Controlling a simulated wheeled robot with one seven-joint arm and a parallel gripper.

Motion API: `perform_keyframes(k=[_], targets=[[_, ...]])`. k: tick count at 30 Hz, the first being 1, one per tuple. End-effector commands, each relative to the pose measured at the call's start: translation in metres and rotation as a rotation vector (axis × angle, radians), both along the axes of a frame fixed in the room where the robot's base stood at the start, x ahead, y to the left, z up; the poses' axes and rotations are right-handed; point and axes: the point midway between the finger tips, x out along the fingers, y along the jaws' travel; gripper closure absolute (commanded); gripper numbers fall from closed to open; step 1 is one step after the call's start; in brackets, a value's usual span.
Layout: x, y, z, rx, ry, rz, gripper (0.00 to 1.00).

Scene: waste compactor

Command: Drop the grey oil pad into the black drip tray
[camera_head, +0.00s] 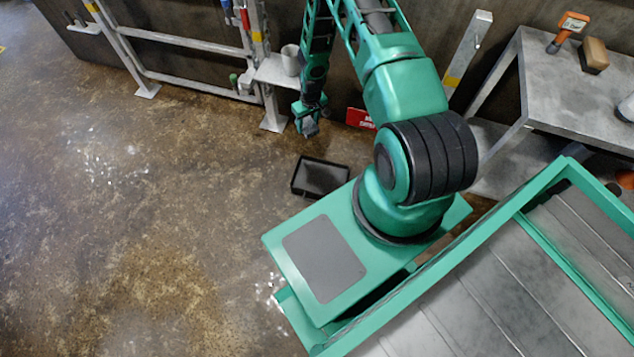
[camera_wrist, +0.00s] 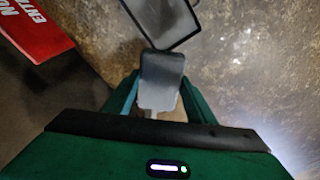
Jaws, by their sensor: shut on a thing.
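The grey oil pad (camera_wrist: 161,72) is held between the two fingers of my gripper (camera_wrist: 153,98) in the wrist view. In the head view the pad (camera_head: 310,127) hangs below my gripper (camera_head: 311,110), small and dark. The black drip tray (camera_head: 321,179) lies on the floor, nearer the camera than the pad. In the wrist view the tray (camera_wrist: 167,16) shows at the top, just past the pad's far end. The pad covers part of the tray's near corner there. The gap in height between pad and tray cannot be told. The tray's visible inside looks empty.
A red sign (camera_head: 359,118) is beyond the tray; it also shows in the wrist view (camera_wrist: 35,30). A railing (camera_head: 190,78) and a small shelf with a grey cup (camera_head: 290,60) stand behind. A grey table (camera_head: 560,85) is at right. Open floor lies left.

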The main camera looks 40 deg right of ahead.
Motion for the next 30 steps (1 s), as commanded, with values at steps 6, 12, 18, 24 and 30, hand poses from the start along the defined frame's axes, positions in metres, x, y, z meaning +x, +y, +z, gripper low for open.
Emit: perform_keyframes(k=[6, 12, 18, 24, 30], targets=[[-0.035, -0.017, -0.088, 0.001, 0.005, -0.019, 0.71], [-0.067, -0.025, -0.148, -0.002, 0.003, -0.031, 0.71], [-0.085, -0.027, -0.178, -0.006, 0.002, -0.036, 0.71], [-0.088, -0.027, -0.190, -0.007, 0.002, -0.037, 0.71], [-0.088, -0.028, -0.211, -0.008, 0.002, -0.037, 0.71]])
